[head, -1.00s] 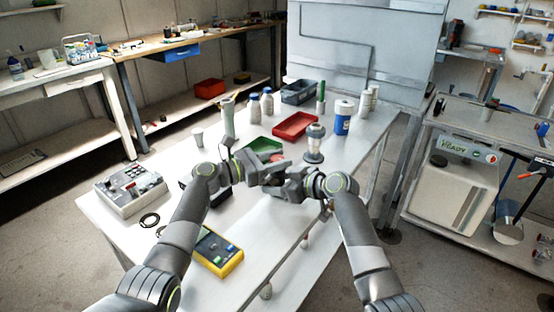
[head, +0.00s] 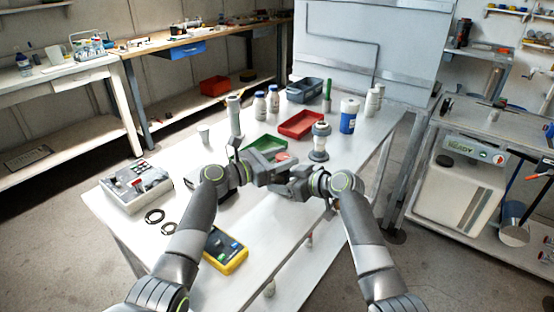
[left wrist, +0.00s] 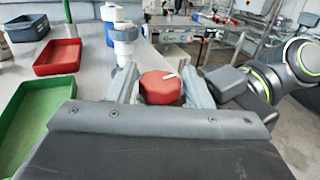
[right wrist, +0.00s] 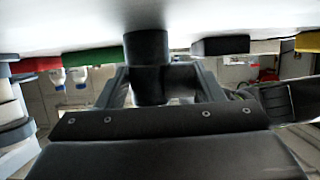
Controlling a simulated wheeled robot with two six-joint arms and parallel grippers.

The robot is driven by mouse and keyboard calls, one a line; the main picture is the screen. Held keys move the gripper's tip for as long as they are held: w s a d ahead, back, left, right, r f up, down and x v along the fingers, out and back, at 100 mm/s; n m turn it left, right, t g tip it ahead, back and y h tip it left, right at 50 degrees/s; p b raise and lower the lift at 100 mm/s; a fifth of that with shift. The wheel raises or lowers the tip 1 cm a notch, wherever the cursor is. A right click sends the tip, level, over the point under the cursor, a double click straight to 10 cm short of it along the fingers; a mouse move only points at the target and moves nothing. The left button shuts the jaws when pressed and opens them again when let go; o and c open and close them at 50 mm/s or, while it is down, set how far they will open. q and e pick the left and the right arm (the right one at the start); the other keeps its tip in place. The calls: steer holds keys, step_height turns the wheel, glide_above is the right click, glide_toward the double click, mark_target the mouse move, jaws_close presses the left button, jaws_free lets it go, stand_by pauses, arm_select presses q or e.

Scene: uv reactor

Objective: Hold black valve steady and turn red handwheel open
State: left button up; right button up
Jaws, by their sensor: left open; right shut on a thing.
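The red handwheel (left wrist: 160,87), with a white mark on its rim, sits between the two fingers of my left gripper (left wrist: 160,78) in the left wrist view. Those fingers are open on either side of it. In the head view a bit of the red handwheel (head: 282,156) shows just beyond my left gripper (head: 272,171). The black valve (right wrist: 147,52) is a dark cylinder in the right wrist view, which looks upside down. My right gripper (right wrist: 160,75) is shut on it. In the head view my grippers hide the valve, and my right gripper (head: 292,182) is close beside the left.
A green tray (head: 264,143) and a red tray (head: 302,124) lie beyond the grippers. A white-and-grey fitting (head: 319,142) stands just right. A yellow meter (head: 228,252), a control box (head: 135,186) and black rings (head: 154,215) lie nearer. The table's front right is clear.

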arm_select(q)
steer(key=v, duration=1.2)
steer(key=shift+w+f, duration=0.1)
steer(key=shift+w, duration=0.05)
steer(key=shift+w+f+m+g+h, duration=0.2)
steer(key=shift+w+f+m+g, duration=0.15)
steer(key=shift+w+g, duration=0.25)
steer(key=shift+w+f+m+g+h, duration=0.2)
steer(key=shift+w+f+m+g, duration=0.15)
steer(key=shift+w+g, duration=0.2)
steer(key=shift+w+a+f+m+g, duration=0.15)
steer(key=shift+w+m+g, duration=0.45)
steer(key=shift+g, duration=0.35)
steer(key=w+d, duration=0.1)
steer(key=d, duration=0.2)
steer(key=w+d+r+m+g+h, duration=0.1)
steer(key=d, duration=0.3)
steer(key=w+d+m+g+h, duration=0.1)
steer(key=d, duration=0.2)
steer(key=shift+d+r, duration=0.3)
steer(key=shift+r, duration=0.05)
